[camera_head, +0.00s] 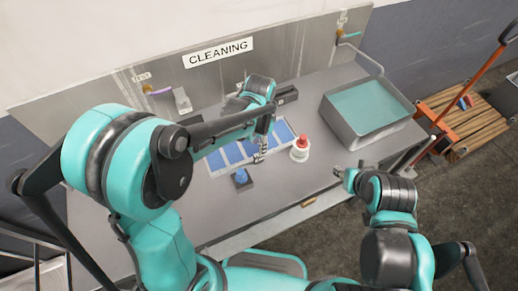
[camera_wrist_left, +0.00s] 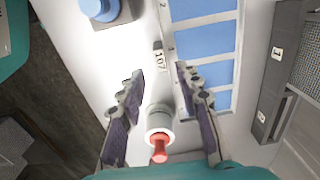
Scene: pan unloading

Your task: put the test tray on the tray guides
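A flat white-framed tray with several blue panels (camera_head: 232,154) lies on the grey bench; it fills the upper middle of the left wrist view (camera_wrist_left: 203,42). I cannot tell whether this is the test tray or the guides. A small tag marked 107 (camera_wrist_left: 160,58) is beside its edge. My left gripper (camera_head: 261,153) is above the tray's right part. Its fingers (camera_wrist_left: 162,95) are spread and hold nothing. A white bottle with a red top (camera_head: 299,152) stands right of the gripper and shows between the fingers in the wrist view (camera_wrist_left: 159,120). My right gripper (camera_head: 341,173) is over the bench's front right; its fingers are too small to read.
A dark block with a blue knob (camera_head: 241,179) sits in front of the tray. A teal-lined basin (camera_head: 366,108) stands at the bench's right. A dark grey box (camera_head: 286,94) is behind the tray. A wooden pallet (camera_head: 470,125) is on the floor at right.

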